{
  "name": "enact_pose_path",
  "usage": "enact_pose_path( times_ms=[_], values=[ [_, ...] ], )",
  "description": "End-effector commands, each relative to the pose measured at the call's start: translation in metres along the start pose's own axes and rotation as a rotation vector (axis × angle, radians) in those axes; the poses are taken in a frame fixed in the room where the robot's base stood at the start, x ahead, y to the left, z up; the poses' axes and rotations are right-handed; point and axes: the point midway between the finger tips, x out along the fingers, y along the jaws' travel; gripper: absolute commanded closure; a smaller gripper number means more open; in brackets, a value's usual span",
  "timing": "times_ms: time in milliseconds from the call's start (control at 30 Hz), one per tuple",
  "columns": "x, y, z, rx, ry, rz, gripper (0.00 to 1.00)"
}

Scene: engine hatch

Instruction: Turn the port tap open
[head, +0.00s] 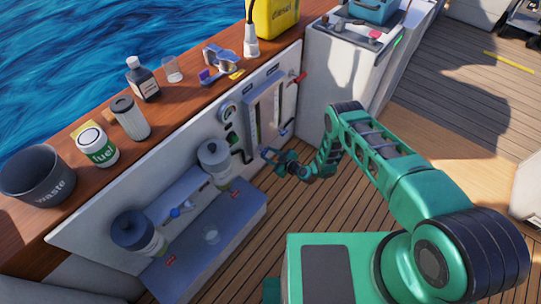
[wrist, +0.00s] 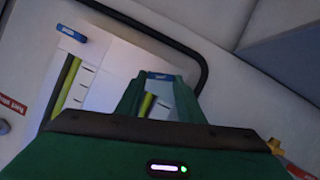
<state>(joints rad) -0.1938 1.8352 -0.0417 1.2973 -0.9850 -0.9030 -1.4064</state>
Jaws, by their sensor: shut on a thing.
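A blue tap handle (wrist: 160,76) sits between my fingertips at the end of one sight gauge in the wrist view. My gripper (head: 268,155) is low at the panel below the left gauge (head: 254,125) in the head view, shut on this blue handle. It also shows in the wrist view (wrist: 157,84), with a yellow-green gauge tube seen between the fingers. A second blue tap handle (wrist: 70,33) sits at the end of the other gauge, apart from my gripper; it also shows in the head view (head: 284,131). The labels naming the taps are too small to read.
A red handle (head: 300,78) is at the panel's upper right. A black hose (wrist: 190,50) runs near my fingers. Filters (head: 214,160) and a grey ledge (head: 215,235) stand left of my gripper.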

Motion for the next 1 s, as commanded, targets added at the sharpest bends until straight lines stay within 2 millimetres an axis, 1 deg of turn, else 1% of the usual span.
enact_pose_path(
  times_ms=[33, 533, 1000],
  values=[
    [0.001, -0.003, -0.001, -0.044, 0.002, 0.013, 0.88],
    [0.003, -0.012, -0.001, -0.482, 0.008, 0.195, 0.88],
    [0.004, -0.018, 0.004, -0.878, 0.007, 0.361, 0.88]
  ],
)
